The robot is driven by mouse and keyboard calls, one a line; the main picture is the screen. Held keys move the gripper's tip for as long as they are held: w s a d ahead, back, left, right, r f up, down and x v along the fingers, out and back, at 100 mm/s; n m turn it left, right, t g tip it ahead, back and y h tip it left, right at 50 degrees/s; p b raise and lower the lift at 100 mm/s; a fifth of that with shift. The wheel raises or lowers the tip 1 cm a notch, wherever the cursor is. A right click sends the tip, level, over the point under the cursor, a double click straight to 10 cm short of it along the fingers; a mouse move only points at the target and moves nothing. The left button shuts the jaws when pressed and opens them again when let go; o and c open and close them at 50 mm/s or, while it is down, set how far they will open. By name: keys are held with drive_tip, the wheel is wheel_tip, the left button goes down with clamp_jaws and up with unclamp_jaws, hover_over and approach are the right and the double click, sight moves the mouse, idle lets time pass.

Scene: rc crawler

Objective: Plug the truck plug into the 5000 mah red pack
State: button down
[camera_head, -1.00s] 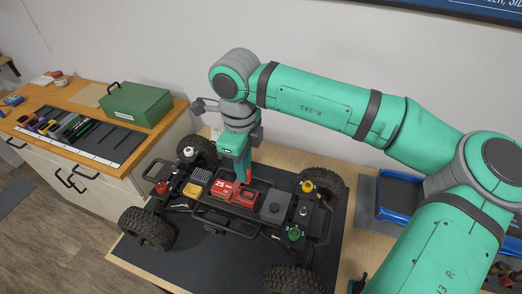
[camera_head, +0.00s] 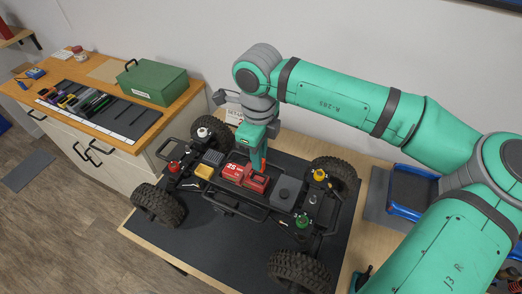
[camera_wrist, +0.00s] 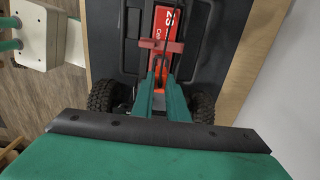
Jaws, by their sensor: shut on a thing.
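The crawler truck (camera_head: 292,190) stands on a dark mat, with a red pack (camera_head: 234,173) marked "25" in its middle. A second raised red block (camera_head: 257,184) sits at the pack's right end. My gripper (camera_head: 262,166) points down just above and behind that block. In the wrist view my gripper (camera_wrist: 160,62) has its teal fingers close together, shut on a small part with dark wire (camera_wrist: 158,66), seemingly the truck plug. The red pack (camera_wrist: 165,20) lies just beyond. I cannot tell whether plug and pack touch.
A blue tray (camera_head: 405,213) is at right.

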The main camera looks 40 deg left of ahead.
drive_tip(key=shift+s+a+f, duration=0.1)
drive_tip(key=shift+s+f, duration=0.05)
drive_tip(key=shift+f, duration=1.2)
drive_tip(key=shift+f, duration=1.2)
idle(1.0)
drive_tip(key=c, duration=1.7)
unclamp_jaws()
drive_tip(key=shift+o, duration=0.2)
wheel_tip(320, 180, up, 11)
drive_tip(key=shift+f, duration=0.1)
